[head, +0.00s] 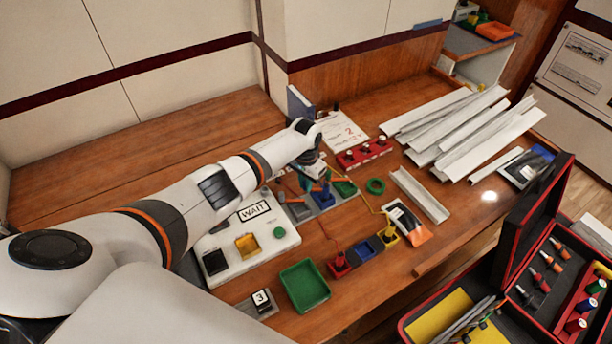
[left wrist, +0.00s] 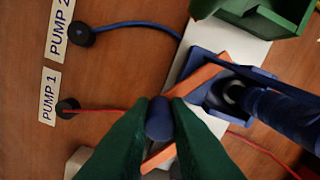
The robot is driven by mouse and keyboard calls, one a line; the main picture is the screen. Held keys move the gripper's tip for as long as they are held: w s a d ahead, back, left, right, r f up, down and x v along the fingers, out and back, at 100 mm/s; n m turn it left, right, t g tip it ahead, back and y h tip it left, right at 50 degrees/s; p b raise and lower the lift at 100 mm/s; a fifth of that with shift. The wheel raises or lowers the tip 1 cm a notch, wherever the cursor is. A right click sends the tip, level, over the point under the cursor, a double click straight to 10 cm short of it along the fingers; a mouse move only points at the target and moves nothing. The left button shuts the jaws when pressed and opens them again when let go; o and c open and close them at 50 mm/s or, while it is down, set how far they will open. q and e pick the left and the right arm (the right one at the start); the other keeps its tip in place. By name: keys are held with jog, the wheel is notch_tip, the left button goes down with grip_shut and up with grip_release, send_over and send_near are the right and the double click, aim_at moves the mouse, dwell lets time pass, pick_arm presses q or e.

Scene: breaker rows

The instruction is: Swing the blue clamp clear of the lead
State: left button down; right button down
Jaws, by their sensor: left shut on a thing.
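My left gripper (left wrist: 160,120) has dark green fingers shut on a round blue knob (left wrist: 159,128). The knob sits over an orange bar (left wrist: 200,80) that runs diagonally beneath the fingers; its middle is hidden. The bar's upper end lies across the edge of a blue block (left wrist: 207,92) with a dark round plug in it. A blue lead (left wrist: 130,24) runs from the Pump 2 label towards the block. A thick dark blue piece (left wrist: 285,112) reaches the plug from the right. In the head view the left gripper (head: 314,178) is over the blue block (head: 322,197). My right gripper is not in view.
A red lead (left wrist: 95,111) runs from Pump 1 under my fingers. In the head view a green block (head: 345,187), a red knobbed block (head: 363,154) and a green ring (head: 376,185) are close by. A green tray (head: 303,287) and an open case (head: 520,230) stand nearer.

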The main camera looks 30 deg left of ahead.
pick_arm(q)
jog(key=shift+n, duration=0.3)
jog(key=shift+d, duration=0.1)
jog(key=c, duration=1.4)
grip_release()
notch_tip(320, 180, up, 12)
jog(key=shift+r, duration=0.1)
